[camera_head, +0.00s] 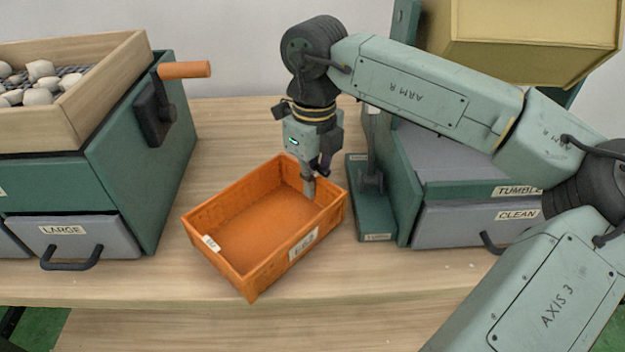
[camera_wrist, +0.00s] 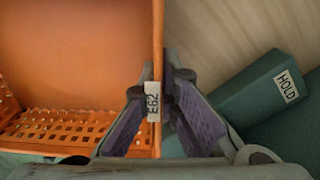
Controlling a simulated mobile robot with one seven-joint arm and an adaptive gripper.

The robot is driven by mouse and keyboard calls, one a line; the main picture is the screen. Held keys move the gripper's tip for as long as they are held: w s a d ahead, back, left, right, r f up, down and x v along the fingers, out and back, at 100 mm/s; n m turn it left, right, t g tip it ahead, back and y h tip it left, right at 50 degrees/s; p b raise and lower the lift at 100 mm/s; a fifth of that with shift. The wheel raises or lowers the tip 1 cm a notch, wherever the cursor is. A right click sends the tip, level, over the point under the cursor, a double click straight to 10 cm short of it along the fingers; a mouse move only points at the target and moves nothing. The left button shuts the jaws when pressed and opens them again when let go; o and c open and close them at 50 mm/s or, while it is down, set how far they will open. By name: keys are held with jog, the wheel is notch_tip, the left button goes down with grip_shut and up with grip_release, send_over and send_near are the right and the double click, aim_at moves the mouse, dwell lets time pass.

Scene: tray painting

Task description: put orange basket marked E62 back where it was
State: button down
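The empty orange basket (camera_head: 250,225) is in the middle of the head view, set at an angle between two green machines. Its long near-right side carries a white E62 label (camera_head: 303,244), and a small tag (camera_head: 211,243) is on its left corner. My gripper (camera_head: 309,187) points down at the basket's right end wall. In the wrist view the fingers (camera_wrist: 162,80) are on either side of the thin orange wall (camera_wrist: 158,40), closed against it. An E62 tag shows there between them. Whether the basket touches the table is hard to tell.
The wooden table (camera_head: 160,280) has its front edge close to the basket's near corner. Drawers (camera_head: 80,235) and a crank handle (camera_head: 185,70) are left.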

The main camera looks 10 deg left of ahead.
jog(key=c, duration=2.3)
grip_release()
jog(key=shift+f, duration=0.25)
jog(key=o, duration=0.5)
jog(key=shift+r, duration=0.1)
notch_tip(320, 180, up, 12)
jog(key=shift+r, duration=0.2)
jog(key=shift+w+d, duration=0.1)
